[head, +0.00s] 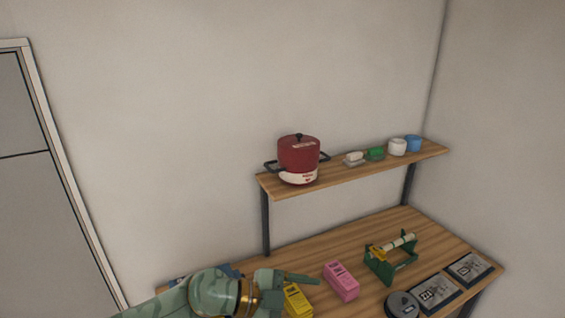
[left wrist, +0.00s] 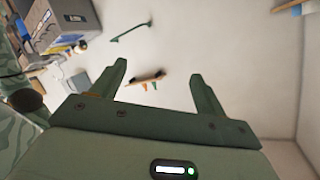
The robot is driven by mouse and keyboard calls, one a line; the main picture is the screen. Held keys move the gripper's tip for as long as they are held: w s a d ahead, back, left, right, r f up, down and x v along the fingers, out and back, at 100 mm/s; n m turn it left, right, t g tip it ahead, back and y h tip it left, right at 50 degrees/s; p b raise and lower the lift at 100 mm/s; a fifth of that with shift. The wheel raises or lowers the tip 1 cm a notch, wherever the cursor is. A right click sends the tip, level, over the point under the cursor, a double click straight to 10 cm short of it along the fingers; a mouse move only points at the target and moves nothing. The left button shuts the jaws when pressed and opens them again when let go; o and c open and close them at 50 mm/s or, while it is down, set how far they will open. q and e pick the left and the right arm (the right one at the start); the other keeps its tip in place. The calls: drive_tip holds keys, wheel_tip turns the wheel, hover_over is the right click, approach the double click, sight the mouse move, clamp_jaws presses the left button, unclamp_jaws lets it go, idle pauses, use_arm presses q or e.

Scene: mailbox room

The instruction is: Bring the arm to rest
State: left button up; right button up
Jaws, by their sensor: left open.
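My left arm (head: 215,292) comes in low from the left in the head view, over the near left part of the wooden table (head: 340,247). My left gripper (head: 308,279) points right, beside a yellow box (head: 297,300) and a pink box (head: 341,281). In the left wrist view, the left gripper (left wrist: 160,78) has its two green fingers spread apart with nothing held between them. My right arm and gripper are not in view.
A raised shelf (head: 345,176) holds a red pot (head: 298,155), small dishes, a white cup (head: 397,147) and a blue cup (head: 413,143). On the table are a green stand (head: 390,260), a round dark device (head: 402,305) and flat dark panels (head: 468,268). A door (head: 40,200) stands left.

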use_arm(q)
wheel_tip(320, 180, up, 10)
drive_tip(key=a+n+t+h, duration=0.1)
drive_tip(key=n+t+h, duration=0.3)
drive_tip(key=t, duration=0.6)
drive_tip(key=w+a+f+n+t+y, duration=0.25)
drive_tip(key=a+n+t+y, duration=0.45)
drive_tip(key=a+n+y, duration=0.55)
drive_tip(key=s+a+f+g+y, duration=0.5)
drive_tip(key=s+a+f+g, duration=0.15)
drive_tip(key=s+a, duration=0.3)
drive_tip(key=s+a+f+g+y, duration=0.5)
drive_tip(key=s+a+f, duration=0.35)
drive_tip(key=a, duration=0.25)
drive_tip(key=s+d+f+g+h+b, duration=0.25)
drive_tip(key=f+b, duration=0.65)
drive_tip(key=f, duration=1.4)
drive_tip(key=s+d+f+g+h+b, duration=0.15)
drive_tip(key=s+f+b, duration=0.45)
drive_tip(key=f, duration=1.7)
drive_tip(key=s+f+n+g+b, duration=0.1)
drive_tip(key=s+f+b, duration=0.6)
drive_tip(key=f, duration=0.5)
drive_tip(key=s+f+n+g+b, duration=0.1)
drive_tip(key=s+f+n+b, duration=0.1)
drive_tip(key=s+f+b, duration=0.5)
drive_tip(key=s+f, duration=0.3)
drive_tip(key=f, duration=0.3)
drive_tip(key=shift+d+f, duration=0.2)
drive_tip(key=shift+f, duration=0.05)
